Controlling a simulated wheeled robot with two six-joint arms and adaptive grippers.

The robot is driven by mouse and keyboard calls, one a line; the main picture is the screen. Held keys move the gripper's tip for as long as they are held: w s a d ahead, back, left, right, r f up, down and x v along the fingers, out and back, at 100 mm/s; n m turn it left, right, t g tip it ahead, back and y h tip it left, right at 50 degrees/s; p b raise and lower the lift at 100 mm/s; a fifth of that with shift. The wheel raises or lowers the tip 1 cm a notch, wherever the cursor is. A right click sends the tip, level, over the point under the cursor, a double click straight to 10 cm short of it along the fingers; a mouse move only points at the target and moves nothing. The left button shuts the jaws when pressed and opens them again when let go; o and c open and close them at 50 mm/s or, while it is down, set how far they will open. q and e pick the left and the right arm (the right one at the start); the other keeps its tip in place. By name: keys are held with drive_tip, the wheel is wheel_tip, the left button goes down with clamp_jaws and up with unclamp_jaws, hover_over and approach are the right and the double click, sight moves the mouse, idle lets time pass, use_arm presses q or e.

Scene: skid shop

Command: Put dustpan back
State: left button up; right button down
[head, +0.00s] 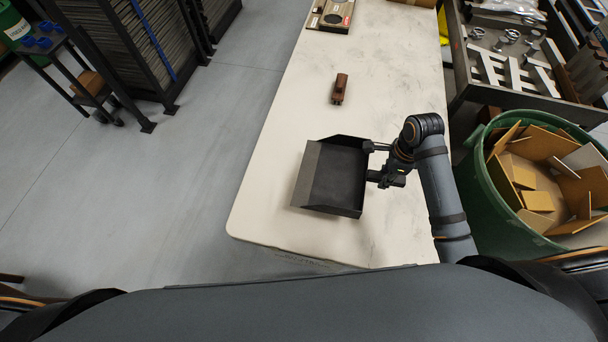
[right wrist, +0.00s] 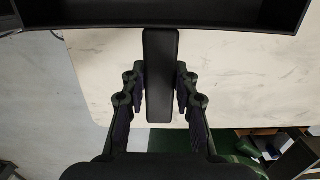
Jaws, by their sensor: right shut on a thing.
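A black dustpan (head: 337,176) is over the near part of the pale worktop (head: 390,60) in the head view, its open edge toward the left. My right gripper (head: 382,168) is at its right side, shut on the dustpan's handle. In the right wrist view the handle (right wrist: 160,75) runs between the two fingers, and the dark pan edge (right wrist: 230,14) crosses the top. I cannot tell whether the pan touches the worktop. My left gripper is not in view.
A small brown block-like object (head: 339,88) lies on the worktop beyond the dustpan. A green bin (head: 500,200) of cardboard scraps stands at the right, below a drawer of metal parts (head: 510,60). Dark racks (head: 125,50) stand at the left. Much of the worktop is clear.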

sight(340, 168)
drive_tip(key=w+a+f, duration=0.1)
drive_tip(key=a, duration=0.1)
drive_tip(key=w+a+f+p, duration=0.1)
drive_tip(key=w+a, duration=0.1)
drive_tip(key=a, duration=0.1)
drive_tip(key=w+a+f+p, duration=0.1)
drive_tip(key=w+a, duration=0.1)
drive_tip(key=a, duration=0.1)
drive_tip(key=shift+a+f, duration=0.1)
drive_tip(key=shift+f, duration=0.25)
drive_tip(key=a+f, duration=0.1)
drive_tip(key=w+a+f, duration=0.1)
drive_tip(key=f, duration=0.1)
drive_tip(key=w+a+f, duration=0.1)
drive_tip(key=f, duration=0.1)
drive_tip(key=shift+w+a+f, duration=0.2)
drive_tip(key=shift+a+f, duration=0.1)
drive_tip(key=shift+f, duration=1.85)
drive_tip(key=c, duration=1)
unclamp_jaws()
drive_tip(key=r, duration=0.8)
drive_tip(key=d+r, duration=0.1)
drive_tip(key=r, duration=0.3)
drive_tip(key=shift+s, duration=0.15)
